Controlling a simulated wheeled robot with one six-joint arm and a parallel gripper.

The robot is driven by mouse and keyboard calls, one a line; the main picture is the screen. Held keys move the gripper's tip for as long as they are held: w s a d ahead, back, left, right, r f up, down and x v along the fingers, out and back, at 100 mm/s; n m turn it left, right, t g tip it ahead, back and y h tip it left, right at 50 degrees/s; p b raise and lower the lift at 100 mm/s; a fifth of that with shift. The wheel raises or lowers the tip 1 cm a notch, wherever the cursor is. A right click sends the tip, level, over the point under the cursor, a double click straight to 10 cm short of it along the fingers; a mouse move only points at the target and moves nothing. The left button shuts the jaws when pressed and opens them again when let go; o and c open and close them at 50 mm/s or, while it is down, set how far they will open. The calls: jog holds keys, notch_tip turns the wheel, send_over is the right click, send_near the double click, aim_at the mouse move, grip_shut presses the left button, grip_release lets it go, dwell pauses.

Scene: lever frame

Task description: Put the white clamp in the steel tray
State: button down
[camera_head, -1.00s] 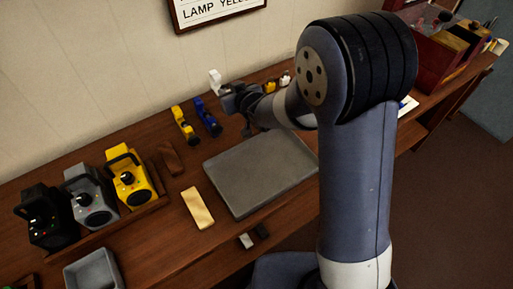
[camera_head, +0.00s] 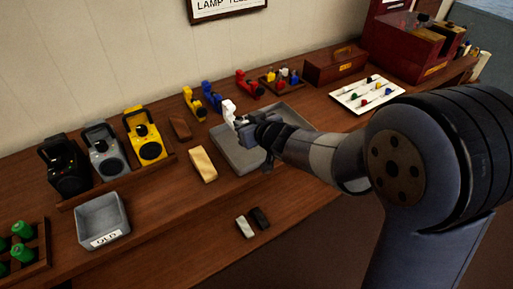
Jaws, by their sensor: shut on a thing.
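The white clamp (camera_head: 229,113) is held at the end of my gripper (camera_head: 242,123), which is shut on it. Clamp and gripper appear over the back left part of the steel tray (camera_head: 231,157), a shallow grey tray in the middle of the bench. I cannot tell whether the clamp touches the tray floor. My gripper and forearm cover part of the tray's middle and right side. No other object shows in the visible part of the tray.
Yellow (camera_head: 194,106), blue (camera_head: 212,98) and red (camera_head: 248,86) clamps stand behind the tray. A pale yellow block (camera_head: 203,164) lies close to its left. Lamps (camera_head: 146,140) and a grey bin (camera_head: 103,217) are further left. A white pegged tray (camera_head: 367,95) sits right.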

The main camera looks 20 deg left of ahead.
jog(key=shift+f+b, duration=0.95)
jog(key=shift+f, duration=2.45)
jog(key=shift+f, duration=0.15)
jog(key=c, duration=1.2)
grip_release()
jog(key=shift+r, duration=0.2)
jog(key=p+v, duration=0.1)
jog(key=v, duration=1.1)
jog(key=shift+f, duration=0.1)
